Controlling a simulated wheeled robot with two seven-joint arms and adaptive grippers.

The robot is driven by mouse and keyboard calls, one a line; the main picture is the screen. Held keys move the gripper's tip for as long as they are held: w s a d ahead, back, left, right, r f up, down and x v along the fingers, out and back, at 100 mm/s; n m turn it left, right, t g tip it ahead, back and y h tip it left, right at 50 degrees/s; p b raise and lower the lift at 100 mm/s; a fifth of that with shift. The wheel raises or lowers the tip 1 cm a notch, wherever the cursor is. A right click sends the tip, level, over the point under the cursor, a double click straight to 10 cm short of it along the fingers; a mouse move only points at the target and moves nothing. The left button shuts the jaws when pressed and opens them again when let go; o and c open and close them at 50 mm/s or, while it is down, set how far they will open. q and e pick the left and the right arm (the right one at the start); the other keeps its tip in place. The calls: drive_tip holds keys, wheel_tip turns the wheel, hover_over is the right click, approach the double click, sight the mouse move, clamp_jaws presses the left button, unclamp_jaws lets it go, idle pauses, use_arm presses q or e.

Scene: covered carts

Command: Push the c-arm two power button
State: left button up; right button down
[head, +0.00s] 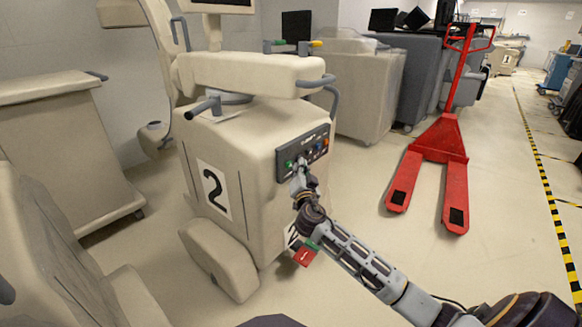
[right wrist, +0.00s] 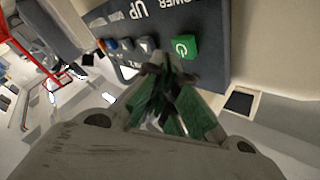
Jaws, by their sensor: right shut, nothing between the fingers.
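The c-arm two (head: 240,130) is a beige wheeled machine with a large "2" on its side, in the middle of the head view. Its dark control panel (head: 318,139) is on the upper right face. In the right wrist view the green power button (right wrist: 184,47) shows on the panel (right wrist: 215,22), near the word POWER. My right gripper (head: 299,168) is at the panel's lower left part. In the right wrist view the right gripper (right wrist: 165,72) is shut and empty, its tips just below and left of the green button. I cannot tell whether they touch the panel. My left gripper is not in view.
A red pallet jack (head: 438,140) stands to the right on the floor. Covered carts (head: 360,90) stand behind the machine, and a beige cart (head: 55,150) stands at left. Open floor (head: 490,240) lies at right, beside a yellow and black line.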

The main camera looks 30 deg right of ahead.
drive_tip(key=shift+s+d+b, duration=0.25)
drive_tip(key=shift+s+d, duration=0.1)
drive_tip(key=shift+s, duration=0.55)
drive_tip(key=shift+s+d+b, duration=0.25)
drive_tip(key=shift+s+d, duration=0.15)
drive_tip(key=shift+s, duration=0.55)
drive_tip(key=shift+s+d+b, duration=0.25)
drive_tip(key=shift+s+d, duration=0.1)
drive_tip(key=shift+s, duration=0.55)
